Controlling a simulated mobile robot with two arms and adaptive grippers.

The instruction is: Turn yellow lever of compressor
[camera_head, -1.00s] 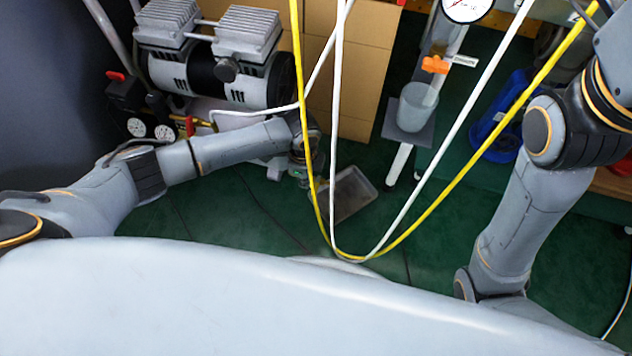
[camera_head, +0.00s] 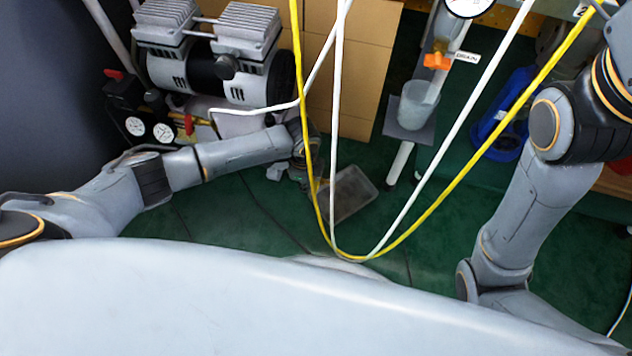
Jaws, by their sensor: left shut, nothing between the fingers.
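The compressor (camera_head: 225,62) stands at the upper left, with a black motor, two grey finned heads and two round gauges (camera_head: 150,129) on its left side. A small yellow part (camera_head: 201,122), which looks like the yellow lever, shows right of the gauges, beside a red handle (camera_head: 188,125). My left forearm passes just below it. My left gripper (camera_head: 299,178) points down to the right of the compressor, apart from the yellow part. It is shut and empty, and partly hidden by its wrist and the hoses. My right gripper is out of view; only its arm shows at the right.
A yellow hose (camera_head: 436,212) and white hoses (camera_head: 338,120) hang in a loop before my left gripper. A grey tray (camera_head: 350,196) lies on the green floor. A cup (camera_head: 417,105) under an orange valve (camera_head: 437,61) and a blue bin (camera_head: 500,125) stand at the right.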

